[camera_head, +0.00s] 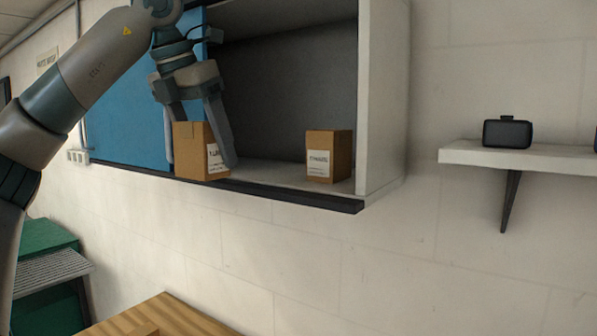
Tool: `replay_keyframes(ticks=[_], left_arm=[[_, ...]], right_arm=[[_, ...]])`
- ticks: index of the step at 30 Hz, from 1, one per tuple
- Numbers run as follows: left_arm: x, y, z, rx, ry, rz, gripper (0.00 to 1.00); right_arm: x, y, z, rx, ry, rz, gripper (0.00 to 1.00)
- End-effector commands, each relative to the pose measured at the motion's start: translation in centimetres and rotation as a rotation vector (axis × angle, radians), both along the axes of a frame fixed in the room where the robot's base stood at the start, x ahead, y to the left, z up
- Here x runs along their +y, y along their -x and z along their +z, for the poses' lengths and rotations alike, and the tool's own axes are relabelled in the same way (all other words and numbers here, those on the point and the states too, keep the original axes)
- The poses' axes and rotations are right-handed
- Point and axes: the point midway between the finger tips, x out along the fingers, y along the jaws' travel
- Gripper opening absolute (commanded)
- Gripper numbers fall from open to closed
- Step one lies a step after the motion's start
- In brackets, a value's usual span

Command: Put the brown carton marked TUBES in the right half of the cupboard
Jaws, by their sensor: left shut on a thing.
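My left gripper (200,150) reaches in from the upper left, pointing down, with its fingers on either side of a brown carton (194,152). It is shut on this carton, at the front of the cupboard opening beside the blue door. The carton's white label is partly covered by a finger, so I cannot read it fully. The wall cupboard (383,100) is open in its right half. A second brown carton (343,156) with a white label stands upright on the cupboard floor near the right side wall; its label is too small to read surely. My right gripper is not in view.
A blue sliding door (120,112) covers the cupboard's left part. Cupboard floor is free between the cartons. A white shelf (480,154) with a dark device (507,132) is at right. A wooden surface (160,318) and green boxes (45,238) are below.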

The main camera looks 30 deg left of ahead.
Motion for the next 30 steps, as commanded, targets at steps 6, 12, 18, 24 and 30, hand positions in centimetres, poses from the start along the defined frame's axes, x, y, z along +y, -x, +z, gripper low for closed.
replay_keyframes(ticks=[6,12,18,24,30], left_arm=[[-0.1,-0.9,0.1,0.000,0.000,-0.001,0.38],[-0.4,-3.5,0.1,0.003,0.002,-0.003,0.38],[-0.7,-7.1,0.3,0.003,0.001,-0.004,0.38],[-1.0,-10.9,0.3,0.003,0.002,-0.003,0.38],[-1.2,-13.5,0.2,0.000,0.001,-0.004,0.38]], right_arm=[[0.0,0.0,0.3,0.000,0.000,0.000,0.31],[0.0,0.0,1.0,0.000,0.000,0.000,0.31],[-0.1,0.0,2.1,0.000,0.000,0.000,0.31],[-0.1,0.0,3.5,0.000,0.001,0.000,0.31],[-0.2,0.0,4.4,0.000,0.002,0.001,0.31]])
